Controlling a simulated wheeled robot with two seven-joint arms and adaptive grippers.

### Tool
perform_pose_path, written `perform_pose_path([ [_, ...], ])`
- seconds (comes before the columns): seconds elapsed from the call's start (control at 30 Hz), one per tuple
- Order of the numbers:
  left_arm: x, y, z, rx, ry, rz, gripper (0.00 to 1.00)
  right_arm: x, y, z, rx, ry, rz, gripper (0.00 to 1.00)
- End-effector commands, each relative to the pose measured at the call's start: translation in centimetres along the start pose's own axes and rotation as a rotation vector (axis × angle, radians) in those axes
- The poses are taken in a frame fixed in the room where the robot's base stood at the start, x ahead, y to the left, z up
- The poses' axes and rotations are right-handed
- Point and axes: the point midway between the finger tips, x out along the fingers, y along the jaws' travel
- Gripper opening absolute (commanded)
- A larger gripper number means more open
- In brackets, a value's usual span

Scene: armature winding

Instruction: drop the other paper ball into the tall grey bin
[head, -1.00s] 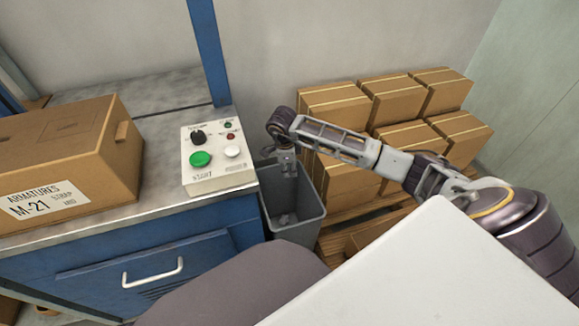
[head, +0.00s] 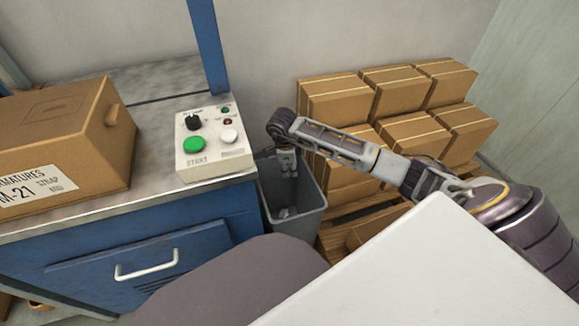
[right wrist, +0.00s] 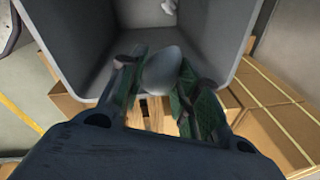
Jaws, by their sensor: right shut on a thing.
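The tall grey bin (head: 302,222) stands on the floor beside the blue bench, its mouth open upward. My right gripper (head: 289,172) points down over the bin's mouth. In the right wrist view my right gripper (right wrist: 162,92) is shut on a pale paper ball (right wrist: 162,70), with the bin (right wrist: 95,55) right below and around it. Another pale crumpled piece (right wrist: 170,6) lies inside the bin; something pale (head: 287,213) also shows inside it in the head view. The held ball is hard to make out in the head view. My left gripper is out of view.
A control box (head: 214,150) with a green button sits on the blue bench (head: 215,222), close left of the bin. An armatures carton (head: 85,140) is further left. Stacked cartons (head: 400,100) stand on a pallet behind and right. A white surface (head: 430,275) fills the lower right.

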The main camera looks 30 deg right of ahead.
Motion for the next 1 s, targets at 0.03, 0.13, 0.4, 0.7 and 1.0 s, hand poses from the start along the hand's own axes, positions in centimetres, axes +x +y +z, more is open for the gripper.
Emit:
perform_pose_path([
  [0.03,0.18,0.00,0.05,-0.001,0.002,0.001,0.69,0.13,0.02,0.01,0.000,0.000,0.000,0.18],
  [0.13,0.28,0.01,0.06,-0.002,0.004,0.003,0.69,0.18,0.03,0.02,0.000,0.000,0.000,0.18],
  [0.4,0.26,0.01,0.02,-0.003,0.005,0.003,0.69,0.16,0.04,0.02,0.000,0.000,0.000,0.34],
  [0.7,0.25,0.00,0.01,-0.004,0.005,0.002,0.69,0.17,0.05,0.03,-0.001,0.000,0.000,0.58],
  [1.0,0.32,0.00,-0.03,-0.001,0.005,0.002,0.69,-0.03,0.03,0.03,-0.001,0.000,0.000,0.58],
])
